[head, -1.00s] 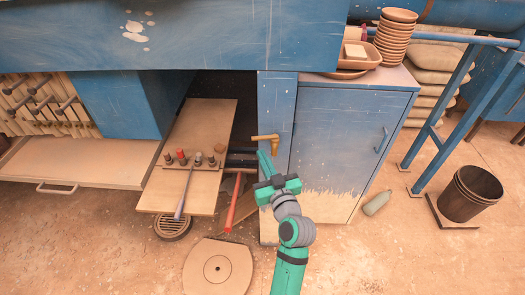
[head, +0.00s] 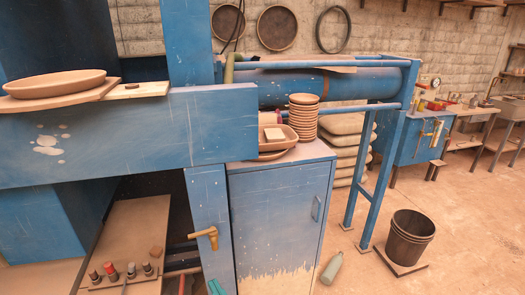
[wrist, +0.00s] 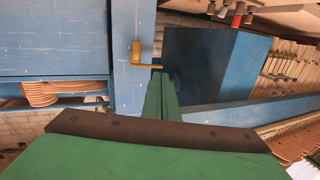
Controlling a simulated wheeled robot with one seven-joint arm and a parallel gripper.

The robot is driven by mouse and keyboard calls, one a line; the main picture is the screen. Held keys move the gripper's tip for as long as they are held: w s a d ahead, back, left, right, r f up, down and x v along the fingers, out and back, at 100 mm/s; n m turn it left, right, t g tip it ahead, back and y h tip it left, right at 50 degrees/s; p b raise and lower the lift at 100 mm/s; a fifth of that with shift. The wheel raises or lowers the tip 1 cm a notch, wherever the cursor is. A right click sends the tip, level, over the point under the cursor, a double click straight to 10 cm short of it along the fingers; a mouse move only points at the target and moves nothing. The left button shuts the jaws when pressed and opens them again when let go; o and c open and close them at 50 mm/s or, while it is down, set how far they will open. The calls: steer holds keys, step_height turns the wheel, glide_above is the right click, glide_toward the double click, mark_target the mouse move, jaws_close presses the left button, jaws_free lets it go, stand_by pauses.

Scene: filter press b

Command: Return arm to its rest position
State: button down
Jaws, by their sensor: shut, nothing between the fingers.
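My gripper (wrist: 161,88) is shut and empty, its two green fingers together in the wrist view. Only its green tip shows at the bottom edge of the head view (head: 215,287). The rest of my arm is out of the head view. A brass tap (head: 206,236) sticks out from the blue post, above my gripper tip in the head view. The tap (wrist: 137,54) also shows just beyond the fingertips in the wrist view. I cannot tell whether they touch.
A blue cabinet (head: 280,215) stands right of the tap, with stacked bowls (head: 304,117) on top. A board with several knobs (head: 120,274) is at the lower left. A green bottle (head: 332,268) and a dark bucket (head: 409,238) stand on the floor. Open floor lies at the right.

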steer(key=s+d+f+m+h, duration=0.6)
steer(key=s+d+f+h, duration=0.3)
steer(key=s+f, duration=0.45)
steer(key=s+d+r, duration=0.1)
steer(key=s+d, duration=0.1)
steer(key=s, duration=0.8)
steer(key=s+d+r+h, duration=0.1)
steer(key=s+d, duration=0.1)
steer(key=s, duration=0.8)
steer(key=shift+d+t, duration=0.2)
steer(key=shift+t, duration=0.1)
